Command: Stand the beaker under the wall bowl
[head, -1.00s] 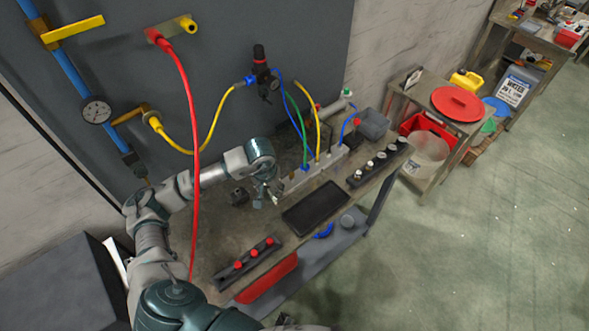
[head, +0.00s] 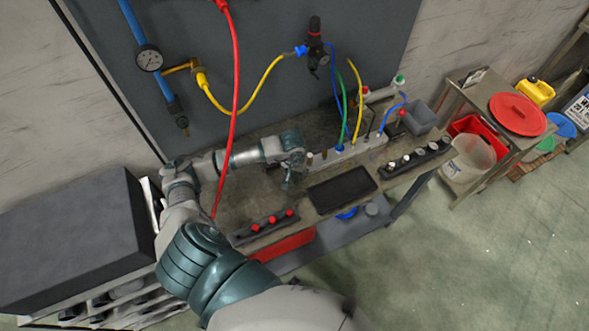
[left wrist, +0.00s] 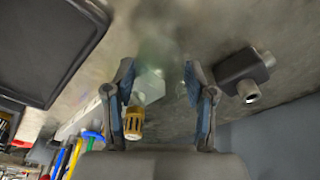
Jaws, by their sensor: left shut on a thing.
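My left gripper (head: 288,182) is over the bench, near the left end of the grey manifold. In the left wrist view its two fingers (left wrist: 168,100) stand apart around a clear, faint thing. I take this for the beaker (left wrist: 160,55), but its outline is hard to make out. The wall unit (head: 318,45), black with a red part, hangs on the dark panel above the bench. Its lower end seems to be the wall bowl (head: 323,66), too small to tell surely. My right gripper is out of view.
A black tray (head: 342,190) lies right of the gripper. The manifold (head: 350,151) carries coloured hoses. Racks with red knobs (head: 267,227) and pale caps (head: 420,157) line the front. A dark block (left wrist: 240,72) with a fitting lies beside the gripper.

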